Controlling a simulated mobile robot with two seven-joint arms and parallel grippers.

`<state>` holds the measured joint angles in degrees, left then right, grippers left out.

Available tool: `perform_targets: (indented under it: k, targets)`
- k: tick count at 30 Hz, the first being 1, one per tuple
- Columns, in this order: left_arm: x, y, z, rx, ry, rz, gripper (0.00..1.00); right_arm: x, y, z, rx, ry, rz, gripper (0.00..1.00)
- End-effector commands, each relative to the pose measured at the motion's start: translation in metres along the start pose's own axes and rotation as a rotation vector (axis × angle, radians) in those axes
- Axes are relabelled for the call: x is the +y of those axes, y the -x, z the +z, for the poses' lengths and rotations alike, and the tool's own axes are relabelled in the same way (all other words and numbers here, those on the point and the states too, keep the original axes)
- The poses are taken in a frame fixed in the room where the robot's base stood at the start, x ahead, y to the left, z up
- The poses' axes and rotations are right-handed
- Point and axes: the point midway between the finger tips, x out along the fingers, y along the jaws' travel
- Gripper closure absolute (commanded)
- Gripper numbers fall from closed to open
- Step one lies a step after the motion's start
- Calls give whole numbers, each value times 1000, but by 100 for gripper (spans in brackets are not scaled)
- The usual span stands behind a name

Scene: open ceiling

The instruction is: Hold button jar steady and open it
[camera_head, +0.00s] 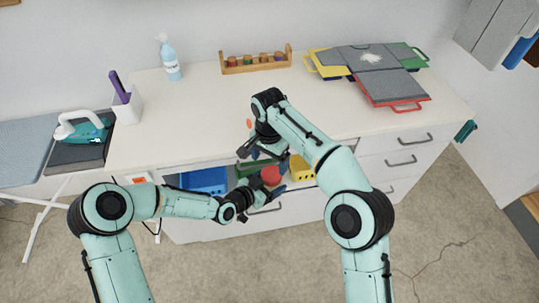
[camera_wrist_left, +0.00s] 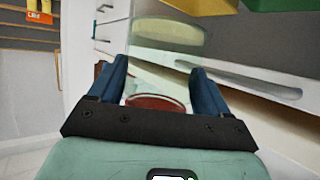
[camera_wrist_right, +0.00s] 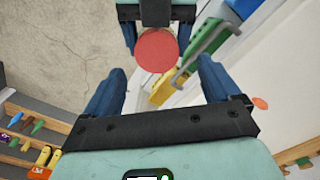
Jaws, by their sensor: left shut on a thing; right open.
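The button jar (camera_wrist_left: 170,50) is a clear cylinder between the fingers of my left gripper (camera_wrist_left: 158,70), which is shut on it. A red disc, apparently its lid (camera_wrist_left: 158,103), is at the jar's lower end in the left wrist view. The red lid (camera_head: 271,175) also shows in the head view, in front of the open drawer. My right gripper (camera_head: 262,152) is above it, pointing down. In the right wrist view, the round red lid (camera_wrist_right: 155,50) lies just beyond the open, empty fingers of my right gripper (camera_wrist_right: 163,78), apart from them. My left gripper largely hides the jar body in the head view.
The open drawer below the counter (camera_head: 200,100) holds blue (camera_head: 205,181), green (camera_head: 255,167) and yellow (camera_head: 301,168) bins, close to both grippers. A small orange piece (camera_head: 249,123) lies near the counter's front edge. A spray bottle (camera_head: 169,58), rack (camera_head: 256,62) and boards (camera_head: 385,80) stand farther back.

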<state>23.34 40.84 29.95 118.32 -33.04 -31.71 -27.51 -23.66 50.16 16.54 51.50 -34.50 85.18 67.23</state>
Motion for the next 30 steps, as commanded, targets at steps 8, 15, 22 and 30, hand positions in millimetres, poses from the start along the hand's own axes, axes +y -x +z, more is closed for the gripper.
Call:
perform_targets:
  k: [8,15,22,30]
  targets:
    - [0,0,-1,2,-1,0,100,1,-43,0,-3,3,2,10]
    - [0,0,-1,2,-1,0,100,1,-58,0,-2,3,0,10]
    - [0,0,-1,2,-1,0,100,0,-59,0,-2,3,0,10]
    - [1,0,-1,2,-2,3,100,0,-58,0,-2,4,-3,68]
